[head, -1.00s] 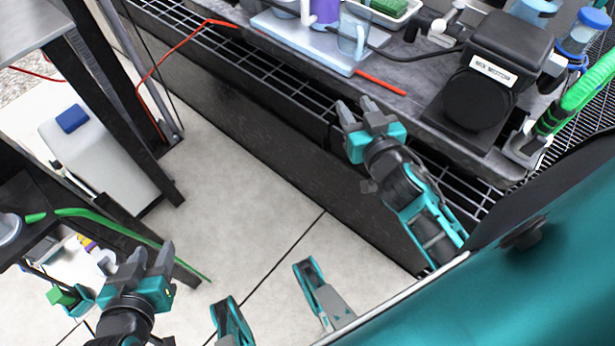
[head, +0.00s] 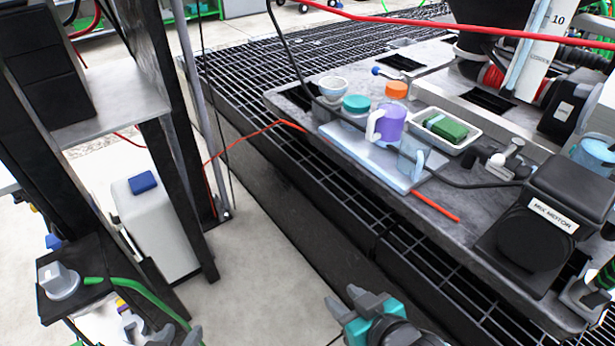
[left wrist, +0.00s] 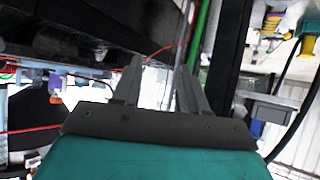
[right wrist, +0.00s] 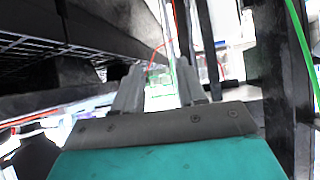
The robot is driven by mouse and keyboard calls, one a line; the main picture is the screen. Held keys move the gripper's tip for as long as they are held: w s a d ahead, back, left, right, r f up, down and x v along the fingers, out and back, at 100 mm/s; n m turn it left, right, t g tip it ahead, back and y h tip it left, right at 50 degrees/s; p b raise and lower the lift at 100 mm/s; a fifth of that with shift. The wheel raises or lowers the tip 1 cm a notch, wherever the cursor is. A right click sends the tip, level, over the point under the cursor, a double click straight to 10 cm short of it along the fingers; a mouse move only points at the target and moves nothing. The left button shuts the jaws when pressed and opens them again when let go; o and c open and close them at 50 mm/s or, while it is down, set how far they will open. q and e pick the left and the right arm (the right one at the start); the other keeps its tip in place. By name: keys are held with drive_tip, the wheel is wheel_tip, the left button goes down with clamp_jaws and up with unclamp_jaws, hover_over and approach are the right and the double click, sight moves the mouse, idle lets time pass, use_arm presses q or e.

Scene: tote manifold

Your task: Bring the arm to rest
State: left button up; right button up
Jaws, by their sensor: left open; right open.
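My right gripper (head: 348,303) is at the bottom middle of the head view, grey fingers on a teal body, beside the front edge of the grated bench. It is open with nothing between its fingers, as the right wrist view (right wrist: 158,85) shows. Most of both arms is out of the head view.
A black-legged stand (head: 165,130) and white bin (head: 155,225) are left. Floor between is clear.

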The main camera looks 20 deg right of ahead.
use_arm(q)
drive_tip(key=s+a+r+y+p, duration=0.1)
drive_tip(key=a+r+p, duration=0.2)
drive_tip(key=r+p, duration=0.7)
drive_tip(key=p, duration=0.4)
drive_tip(key=shift+s+r, duration=0.35)
drive_tip(key=shift+s, duration=0.05)
use_arm(e)
wheel_tip(320, 180, up, 11)
drive_tip(key=s+d+h, duration=0.1)
drive_tip(key=d, duration=0.2)
drive_tip(key=shift+s, duration=0.3)
use_arm(q)
drive_tip(key=shift+a, duration=0.1)
